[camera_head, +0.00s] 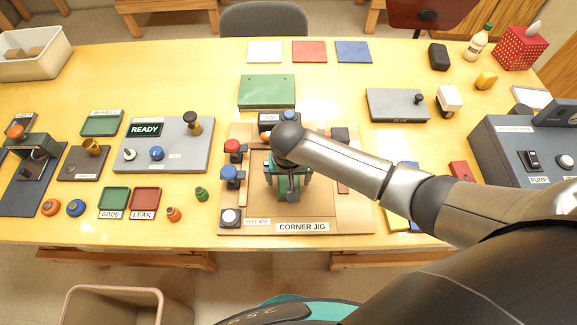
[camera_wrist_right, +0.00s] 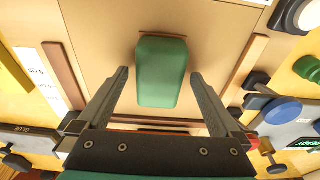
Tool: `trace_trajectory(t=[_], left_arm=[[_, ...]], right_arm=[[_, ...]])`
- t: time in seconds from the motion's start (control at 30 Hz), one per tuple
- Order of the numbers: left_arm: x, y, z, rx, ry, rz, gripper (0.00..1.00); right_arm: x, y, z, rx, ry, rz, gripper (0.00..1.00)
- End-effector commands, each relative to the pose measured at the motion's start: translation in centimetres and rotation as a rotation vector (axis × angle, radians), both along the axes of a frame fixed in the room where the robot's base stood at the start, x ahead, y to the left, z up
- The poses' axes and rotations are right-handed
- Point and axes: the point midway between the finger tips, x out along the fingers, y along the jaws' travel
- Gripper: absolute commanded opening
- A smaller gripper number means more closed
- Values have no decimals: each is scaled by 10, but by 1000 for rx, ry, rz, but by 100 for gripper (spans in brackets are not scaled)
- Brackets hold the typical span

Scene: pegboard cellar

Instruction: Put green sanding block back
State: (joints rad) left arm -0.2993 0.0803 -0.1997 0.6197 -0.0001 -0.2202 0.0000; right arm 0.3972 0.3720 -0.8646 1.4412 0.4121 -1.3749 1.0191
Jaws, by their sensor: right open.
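The green sanding block (camera_wrist_right: 162,72) shows in the right wrist view on the tan base of the corner jig (camera_head: 350,218). My right gripper (camera_wrist_right: 159,76) is open over it, with one finger on each side and a visible gap between each finger and the block. In the head view my right gripper (camera_head: 288,188) is over the middle of the jig, and the hand and wrist hide most of the block. My left gripper is not in view.
Clamps with a red knob (camera_head: 232,146) and a blue knob (camera_head: 229,172) stand on the jig's left side. A grey READY panel (camera_head: 190,160) is farther left. A pump box (camera_head: 520,145) stands right.

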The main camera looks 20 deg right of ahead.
Motion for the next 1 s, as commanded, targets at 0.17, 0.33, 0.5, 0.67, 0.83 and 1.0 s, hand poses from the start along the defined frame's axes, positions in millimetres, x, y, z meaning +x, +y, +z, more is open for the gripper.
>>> trace_trajectory(t=[0.17,0.33,0.5,0.67,0.83,1.0], left_arm=[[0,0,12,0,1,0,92],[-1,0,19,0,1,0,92],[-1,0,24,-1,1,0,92],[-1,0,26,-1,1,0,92],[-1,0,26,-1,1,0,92],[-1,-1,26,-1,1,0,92]], right_arm=[[-4,2,35,2,-3,1,100],[-9,3,68,1,-3,-1,100],[-13,4,93,2,-2,-1,100],[-15,4,105,0,0,-1,100],[-16,4,108,0,0,-1,100],[-15,4,107,0,0,-1,100]])
